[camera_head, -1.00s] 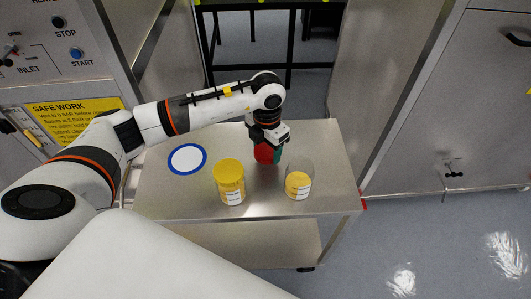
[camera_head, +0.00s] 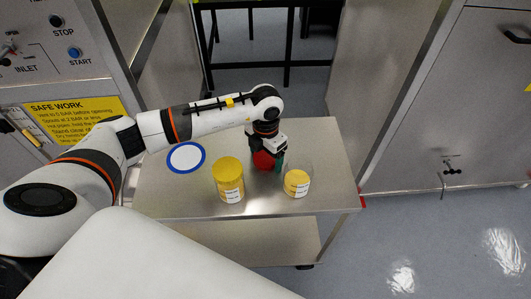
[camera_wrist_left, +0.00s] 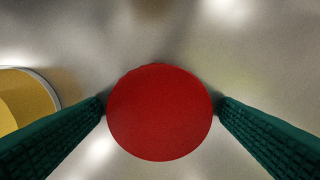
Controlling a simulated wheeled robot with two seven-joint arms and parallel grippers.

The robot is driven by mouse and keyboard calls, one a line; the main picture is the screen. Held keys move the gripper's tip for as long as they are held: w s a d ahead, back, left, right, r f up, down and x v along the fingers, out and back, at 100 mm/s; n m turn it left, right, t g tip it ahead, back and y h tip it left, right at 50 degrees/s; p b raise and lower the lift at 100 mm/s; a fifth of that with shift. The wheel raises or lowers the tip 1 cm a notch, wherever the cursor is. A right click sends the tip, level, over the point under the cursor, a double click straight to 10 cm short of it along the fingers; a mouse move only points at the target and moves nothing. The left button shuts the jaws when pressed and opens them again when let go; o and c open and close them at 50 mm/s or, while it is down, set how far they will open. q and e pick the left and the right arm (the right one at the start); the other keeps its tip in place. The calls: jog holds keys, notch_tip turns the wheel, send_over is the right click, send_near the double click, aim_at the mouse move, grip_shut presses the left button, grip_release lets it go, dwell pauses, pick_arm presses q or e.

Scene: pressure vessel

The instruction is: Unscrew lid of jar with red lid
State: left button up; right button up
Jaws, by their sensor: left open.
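The red lid (camera_wrist_left: 160,113) fills the middle of the left wrist view as a round disc. It also shows in the head view (camera_head: 263,160), partly covered by my left gripper. The jar below the lid is hidden. My left gripper (camera_head: 270,163) points down over the lid from above. In the left wrist view its two green ribbed fingers (camera_wrist_left: 160,110) stand on either side of the lid. Their tips are close to the lid's edges, and the jaws are open. My right gripper is not in view.
A white disc with a blue rim (camera_head: 187,158) lies left. Cabinets flank the cart.

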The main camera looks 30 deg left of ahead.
aim_at(266, 157)
pick_arm(q)
jog(key=shift+r, duration=0.2)
notch_tip(266, 157, up, 12)
jog(key=b, duration=0.1)
jog(key=shift+b, duration=0.3)
